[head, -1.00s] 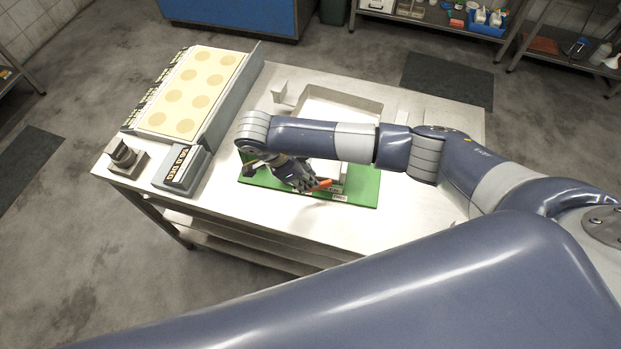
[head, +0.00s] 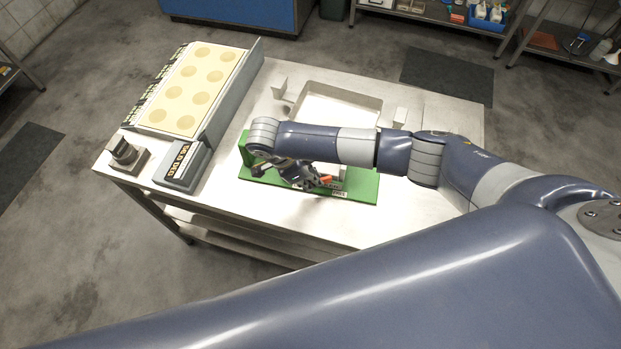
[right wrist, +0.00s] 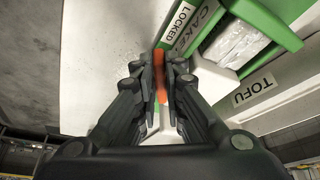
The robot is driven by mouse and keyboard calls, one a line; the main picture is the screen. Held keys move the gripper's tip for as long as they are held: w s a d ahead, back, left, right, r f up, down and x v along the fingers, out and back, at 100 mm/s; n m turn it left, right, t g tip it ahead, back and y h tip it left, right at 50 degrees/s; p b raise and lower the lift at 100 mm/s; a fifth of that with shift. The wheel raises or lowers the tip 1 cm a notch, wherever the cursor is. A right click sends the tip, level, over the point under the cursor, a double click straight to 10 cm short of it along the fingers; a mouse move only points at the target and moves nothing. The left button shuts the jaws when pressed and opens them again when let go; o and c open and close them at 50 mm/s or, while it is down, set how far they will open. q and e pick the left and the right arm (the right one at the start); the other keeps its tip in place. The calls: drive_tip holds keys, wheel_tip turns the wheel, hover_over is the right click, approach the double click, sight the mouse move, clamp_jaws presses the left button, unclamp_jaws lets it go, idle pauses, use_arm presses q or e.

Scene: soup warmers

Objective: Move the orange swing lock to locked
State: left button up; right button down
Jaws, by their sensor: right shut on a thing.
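The green lock base (head: 360,190) lies on the table, partly hidden under my right arm. My right gripper (head: 318,181) is over its front edge, shut on the orange swing lock (head: 326,180). In the right wrist view, the orange lock (right wrist: 162,88) shows as a narrow strip between the two closed fingers (right wrist: 162,90). A white LOCKED label (right wrist: 180,20) on the green base is just beyond the fingertips. The lock's pivot is hidden. My left gripper is not in view.
A tray with pale round spots (head: 190,90) stands at the table's left. A rectangular opening (head: 340,92) is behind my arm. The front tabletop (head: 380,225) is clear.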

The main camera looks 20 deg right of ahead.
drive_tip(key=shift+w+f+m+g+b, duration=0.2)
drive_tip(key=shift+w+m+g+b, duration=0.15)
drive_tip(key=shift+m+b, duration=0.45)
drive_tip(key=shift+w+r+m+b, duration=0.15)
drive_tip(key=shift+m+b, duration=0.15)
drive_tip(key=shift+b, duration=0.1)
drive_tip(key=shift+r, duration=0.1)
drive_tip(key=c, duration=2)
unclamp_jaws()
drive_tip(key=shift+o, duration=0.2)
drive_tip(key=v, duration=1.2)
drive_tip(key=shift+w, duration=0.1)
